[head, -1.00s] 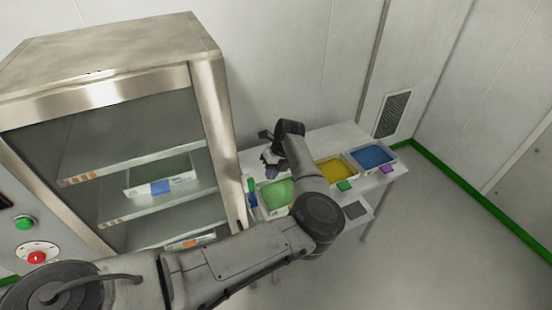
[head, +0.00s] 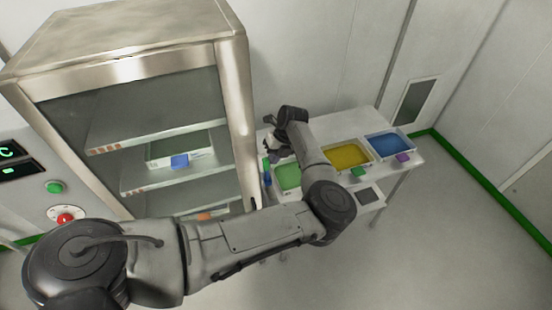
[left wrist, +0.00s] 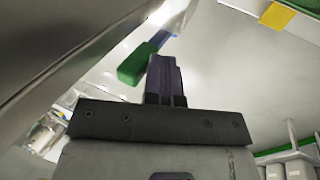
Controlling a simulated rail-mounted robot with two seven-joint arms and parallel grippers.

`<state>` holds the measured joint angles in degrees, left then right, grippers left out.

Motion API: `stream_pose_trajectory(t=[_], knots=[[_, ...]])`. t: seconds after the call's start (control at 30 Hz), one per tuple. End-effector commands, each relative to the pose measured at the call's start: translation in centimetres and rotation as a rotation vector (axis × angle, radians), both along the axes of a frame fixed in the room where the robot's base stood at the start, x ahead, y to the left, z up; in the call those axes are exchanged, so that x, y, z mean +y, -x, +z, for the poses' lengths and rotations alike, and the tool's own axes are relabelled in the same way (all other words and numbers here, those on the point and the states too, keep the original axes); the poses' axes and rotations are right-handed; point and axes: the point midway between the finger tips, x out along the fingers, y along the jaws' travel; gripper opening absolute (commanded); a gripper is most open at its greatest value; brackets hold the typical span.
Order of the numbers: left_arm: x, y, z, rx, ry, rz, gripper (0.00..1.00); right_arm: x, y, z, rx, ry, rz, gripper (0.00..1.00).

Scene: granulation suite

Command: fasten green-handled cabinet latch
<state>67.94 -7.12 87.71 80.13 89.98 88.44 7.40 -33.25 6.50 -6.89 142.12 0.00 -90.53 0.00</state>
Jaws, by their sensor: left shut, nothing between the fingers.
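The steel cabinet (head: 135,68) with a glass front stands at the left of the head view, its door looking closed. The green latch handle (head: 266,164) shows small at its right side, above a blue part (head: 267,180). In the left wrist view the green handle (left wrist: 136,64) juts out at a slant, with blue (left wrist: 160,38) behind it. My left gripper (head: 272,152) is just above the handle in the head view. Its fingers (left wrist: 164,72) are shut and empty, just right of the handle's end in the wrist view. I cannot tell whether they touch it.
A white table (head: 350,130) beside the cabinet carries green (head: 289,178), yellow (head: 347,156) and blue (head: 388,145) trays. My left arm reaches across the cabinet's front. A green button (head: 55,187) and a red button (head: 66,218) are at the left. The floor at right is clear.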

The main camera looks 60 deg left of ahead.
Motion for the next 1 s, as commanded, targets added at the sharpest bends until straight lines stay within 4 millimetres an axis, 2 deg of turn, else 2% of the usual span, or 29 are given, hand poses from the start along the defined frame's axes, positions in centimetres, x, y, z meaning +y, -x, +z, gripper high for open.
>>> stream_pose_trajectory(t=[0.07,0.47,0.77,0.83,1.0], knots=[[0.6,0.7,-0.2,0.0,-0.002,0.005,0.0,0.1,0.0,-0.9,0.0,-0.002,-0.001,0.0],[0.7,0.6,0.1,0.0,0.0,0.001,0.0,-0.2,0.0,-1.0,0.0,0.005,0.004,0.0],[0.5,-2.5,-0.1,-0.003,0.001,0.01,0.0,-0.3,0.0,-4.5,-0.001,0.012,0.008,0.0],[0.5,-3.0,1.8,-0.005,-0.001,0.014,0.0,-0.3,0.0,-4.6,0.002,0.012,0.007,0.0],[0.3,-3.8,5.1,-0.004,0.0,0.013,0.0,-0.3,0.0,-5.3,0.0,0.011,0.006,0.0]])
